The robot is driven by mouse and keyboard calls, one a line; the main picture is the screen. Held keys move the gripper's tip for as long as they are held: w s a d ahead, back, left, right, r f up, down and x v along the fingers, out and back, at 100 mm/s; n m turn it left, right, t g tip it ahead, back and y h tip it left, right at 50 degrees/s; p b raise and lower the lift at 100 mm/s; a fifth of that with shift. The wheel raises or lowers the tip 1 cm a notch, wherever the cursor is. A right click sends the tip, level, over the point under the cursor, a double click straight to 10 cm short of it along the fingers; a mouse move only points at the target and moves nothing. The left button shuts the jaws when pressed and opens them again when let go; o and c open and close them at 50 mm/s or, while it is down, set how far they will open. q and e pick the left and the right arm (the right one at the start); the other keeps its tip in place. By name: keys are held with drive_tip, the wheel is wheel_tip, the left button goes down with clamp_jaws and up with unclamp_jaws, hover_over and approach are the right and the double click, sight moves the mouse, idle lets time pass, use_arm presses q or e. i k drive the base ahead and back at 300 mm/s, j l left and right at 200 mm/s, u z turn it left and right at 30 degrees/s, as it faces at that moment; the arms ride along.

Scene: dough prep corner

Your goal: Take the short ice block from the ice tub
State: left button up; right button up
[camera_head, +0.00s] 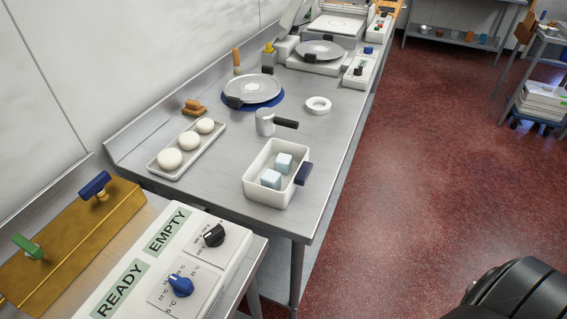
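The ice tub (264,193) is a white rectangular container with a dark blue handle on its right side. It stands on the steel counter near the front edge. Two pale blue ice blocks sit inside it: a farther block (284,162) and a nearer block (270,179). They are close in size, and I cannot tell which is the short one. The tub's walls hide their lower parts. Neither gripper is in view; only a dark part of my own body shows at the bottom right.
A small metal pot (265,123) with a black handle stands just behind the tub. A tray (161,171) of dough balls is to its left, and a white ring (317,105) lies farther back. A control box (200,262) stands in front. The red floor (430,150) at right is clear.

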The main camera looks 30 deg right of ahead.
sight(282, 162)
drive_tip(key=l+z, duration=0.35)
drive_tip(key=i+l+z, duration=0.2)
drive_tip(key=l+z, duration=0.15)
drive_tip(key=i+l+z, duration=0.15)
drive_tip(key=l+z, duration=0.15)
drive_tip(key=l, duration=0.2)
